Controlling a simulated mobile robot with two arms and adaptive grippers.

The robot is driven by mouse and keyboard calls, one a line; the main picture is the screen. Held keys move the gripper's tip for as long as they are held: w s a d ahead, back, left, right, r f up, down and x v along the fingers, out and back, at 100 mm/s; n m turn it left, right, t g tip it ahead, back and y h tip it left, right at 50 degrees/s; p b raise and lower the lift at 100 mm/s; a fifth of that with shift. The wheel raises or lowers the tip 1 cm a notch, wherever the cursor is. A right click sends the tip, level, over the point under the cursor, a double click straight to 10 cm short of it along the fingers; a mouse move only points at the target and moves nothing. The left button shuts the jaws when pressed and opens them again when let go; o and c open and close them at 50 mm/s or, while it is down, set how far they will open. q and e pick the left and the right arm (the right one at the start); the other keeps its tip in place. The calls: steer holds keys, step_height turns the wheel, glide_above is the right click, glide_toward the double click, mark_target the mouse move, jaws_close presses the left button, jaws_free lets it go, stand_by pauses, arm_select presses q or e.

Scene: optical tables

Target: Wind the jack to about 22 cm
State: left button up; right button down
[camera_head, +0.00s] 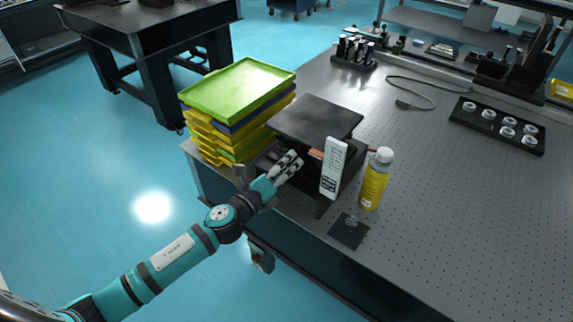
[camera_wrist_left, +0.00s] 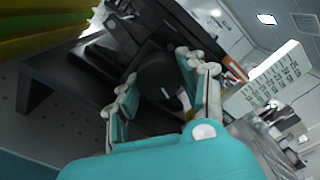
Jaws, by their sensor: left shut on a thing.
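The jack, with a flat black top plate (camera_head: 318,119), stands near the table's front edge. Its top is raised above its base, and my gripper partly hides its mechanism. My left gripper (camera_head: 289,166) is at the jack's front side. In the left wrist view its fingers (camera_wrist_left: 160,100) are closed around a round black knob (camera_wrist_left: 162,80) on the jack. A white upright scale with printed markings (camera_head: 333,168) stands just right of the jack; its markings also show in the left wrist view (camera_wrist_left: 268,82). My right gripper is not in view.
A stack of green, yellow and blue trays (camera_head: 238,90) stands close left of the jack. A yellow bottle with a white cap (camera_head: 374,181) and a small dark plate (camera_head: 349,231) are to the right. A black holder with several round pieces (camera_head: 497,125) lies farther back.

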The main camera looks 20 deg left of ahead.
arm_select(q)
steer(key=m, duration=0.7)
steer(key=shift+a+f+p, duration=0.1)
steer(key=shift+f+p, duration=0.1)
steer(key=shift+p, duration=0.1)
stand_by(0.4)
steer(key=o, duration=1.2)
steer(key=shift+v, duration=6)
steer(key=shift+r, duration=0.1)
